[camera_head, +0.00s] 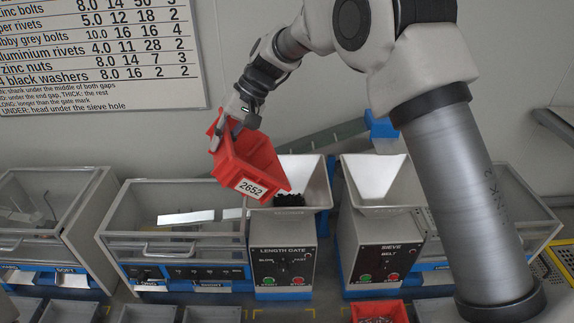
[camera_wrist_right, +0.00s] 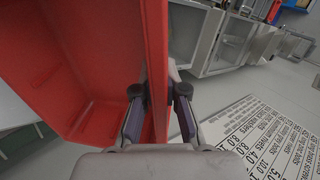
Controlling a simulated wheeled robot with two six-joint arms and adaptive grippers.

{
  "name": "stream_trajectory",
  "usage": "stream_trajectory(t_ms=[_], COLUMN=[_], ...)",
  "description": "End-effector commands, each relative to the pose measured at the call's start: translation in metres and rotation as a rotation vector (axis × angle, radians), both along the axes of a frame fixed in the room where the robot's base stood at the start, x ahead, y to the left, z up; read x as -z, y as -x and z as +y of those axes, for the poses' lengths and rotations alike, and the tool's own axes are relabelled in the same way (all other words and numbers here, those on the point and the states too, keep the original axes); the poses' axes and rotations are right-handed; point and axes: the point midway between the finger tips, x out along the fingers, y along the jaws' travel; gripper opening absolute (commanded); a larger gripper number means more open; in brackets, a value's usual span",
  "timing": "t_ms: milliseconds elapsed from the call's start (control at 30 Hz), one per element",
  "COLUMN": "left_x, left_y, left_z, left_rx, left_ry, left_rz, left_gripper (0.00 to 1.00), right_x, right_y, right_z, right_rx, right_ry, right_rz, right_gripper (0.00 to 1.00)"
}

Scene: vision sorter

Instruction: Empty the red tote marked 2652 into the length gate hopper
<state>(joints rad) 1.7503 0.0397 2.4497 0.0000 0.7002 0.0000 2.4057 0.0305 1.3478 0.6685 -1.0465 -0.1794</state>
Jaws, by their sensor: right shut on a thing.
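The red tote (camera_head: 246,163) marked 2652 is in the air, tilted down toward the right, its front corner over the left rim of the length gate hopper (camera_head: 317,182). Dark small pieces (camera_head: 289,199) lie in that hopper. My right gripper (camera_head: 229,127) is shut on the tote's upper left wall. In the right wrist view the fingers (camera_wrist_right: 160,98) pinch the red wall (camera_wrist_right: 157,60) from both sides. The part of the tote's inside that shows there looks bare. My left gripper is not in view.
The sieve hopper (camera_head: 375,178) stands just right of the length gate hopper. A clear-lidded case (camera_head: 180,215) is to the left. Another red tote (camera_head: 380,310) with contents sits at the front edge among grey bins (camera_head: 212,314). A printed chart (camera_head: 95,55) hangs on the wall behind.

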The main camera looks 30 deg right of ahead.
Motion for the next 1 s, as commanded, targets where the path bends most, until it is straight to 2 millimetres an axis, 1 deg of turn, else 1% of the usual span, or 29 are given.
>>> stream_trajectory(t_ms=[33, 133, 233, 300, 467, 600, 800, 1000], left_x=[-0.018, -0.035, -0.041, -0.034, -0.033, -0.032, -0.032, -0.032], left_y=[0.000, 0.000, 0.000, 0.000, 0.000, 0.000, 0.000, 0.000], left_z=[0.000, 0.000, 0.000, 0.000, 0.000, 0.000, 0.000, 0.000], left_rx=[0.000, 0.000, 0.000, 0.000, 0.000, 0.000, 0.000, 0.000], left_ry=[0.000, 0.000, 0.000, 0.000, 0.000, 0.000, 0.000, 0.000], left_rz=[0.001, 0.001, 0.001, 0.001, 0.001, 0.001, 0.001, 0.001], left_gripper=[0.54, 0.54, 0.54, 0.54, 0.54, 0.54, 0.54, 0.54], right_x=[-0.009, -0.006, 0.010, 0.023, 0.034, 0.052, 0.075, 0.086], right_y=[0.000, -0.002, -0.004, -0.006, -0.011, -0.013, -0.016, -0.017], right_z=[0.005, 0.013, 0.025, 0.033, 0.056, 0.068, 0.082, 0.086], right_rx=[-0.006, -0.005, -0.006, -0.006, -0.007, -0.005, 0.000, 0.003], right_ry=[0.036, 0.103, 0.178, 0.230, 0.389, 0.506, 0.654, 0.726], right_rz=[0.007, 0.021, 0.035, 0.044, 0.072, 0.101, 0.130, 0.146], right_gripper=[0.00, 0.00, 0.00, 0.00, 0.00, 0.00, 0.00, 0.00])
